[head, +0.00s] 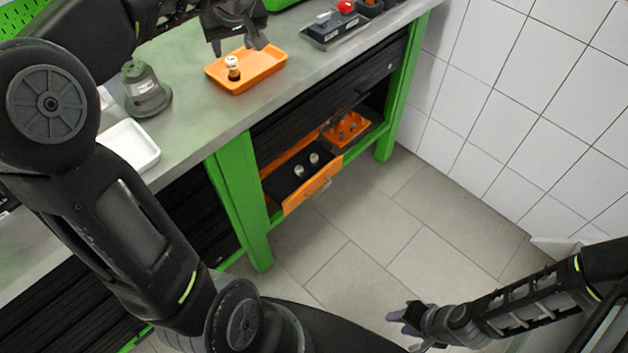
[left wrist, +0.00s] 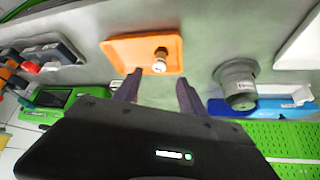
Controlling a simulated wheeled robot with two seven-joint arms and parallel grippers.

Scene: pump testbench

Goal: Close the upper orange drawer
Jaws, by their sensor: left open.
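An orange drawer (head: 313,188) under the workbench is pulled out toward the floor side. My left gripper (head: 237,45) is open and empty above the bench top, by the orange tray, far above and left of the drawer. In the left wrist view its open fingers (left wrist: 158,88) point toward the tray. The drawer is not seen there. My right gripper (head: 408,325) hangs low over the floor at the bottom, apart from the drawer.
An orange tray (head: 270,68) with a small white-topped part (head: 233,67) lies on the bench. A grey-green pump-like part (head: 146,92) and a white tray (head: 130,150) stand to its left. A green bench leg (head: 241,205) stands left of the drawer. Floor in front is clear.

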